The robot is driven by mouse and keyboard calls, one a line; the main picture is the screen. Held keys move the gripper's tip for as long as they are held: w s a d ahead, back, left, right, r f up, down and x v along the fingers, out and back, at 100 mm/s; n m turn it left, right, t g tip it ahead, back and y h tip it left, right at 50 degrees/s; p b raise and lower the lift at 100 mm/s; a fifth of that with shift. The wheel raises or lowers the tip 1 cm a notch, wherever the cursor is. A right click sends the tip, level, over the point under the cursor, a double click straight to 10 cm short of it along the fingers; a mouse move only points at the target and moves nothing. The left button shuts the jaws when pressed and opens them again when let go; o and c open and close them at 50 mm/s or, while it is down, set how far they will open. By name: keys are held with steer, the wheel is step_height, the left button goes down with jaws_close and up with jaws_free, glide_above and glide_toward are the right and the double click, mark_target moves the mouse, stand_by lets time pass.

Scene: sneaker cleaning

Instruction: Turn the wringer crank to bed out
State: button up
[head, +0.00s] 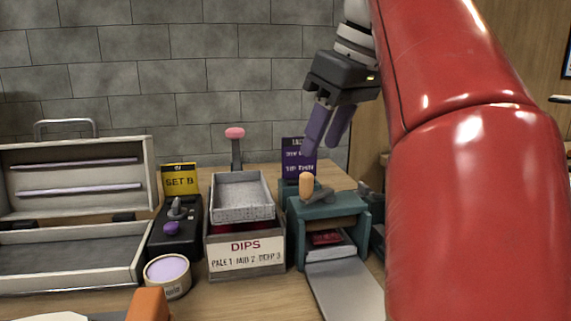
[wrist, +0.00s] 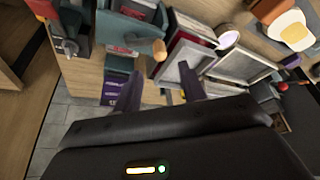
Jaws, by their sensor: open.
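The teal wringer (head: 336,212) stands at the right of the bench, with a red and white item (head: 327,240) in its front opening. A flat grey plate (head: 345,288) extends from its front. Its crank has a tan knob (head: 306,184) standing upright on top, at the left end of a grey arm. My gripper (head: 322,147) is open and empty, above and behind the knob. In the wrist view the wringer (wrist: 125,32) and the crank knob (wrist: 159,50) lie beyond my open fingers; the knob is not between them.
A DIPS box (head: 245,257) with a grey tray (head: 243,198) stands left of the wringer. A purple sign (head: 299,160) stands close behind it. Further left are a black unit (head: 175,234), a round tub (head: 167,275) and an open case (head: 75,260). My red arm hides the right side.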

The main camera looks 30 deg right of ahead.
mark_target(308, 174)
steer(key=x, duration=0.7)
steer(key=shift+w+a+f, duration=0.1)
steer(key=shift+w+f, duration=0.1)
steer(key=shift+f, duration=0.15)
jaws_close()
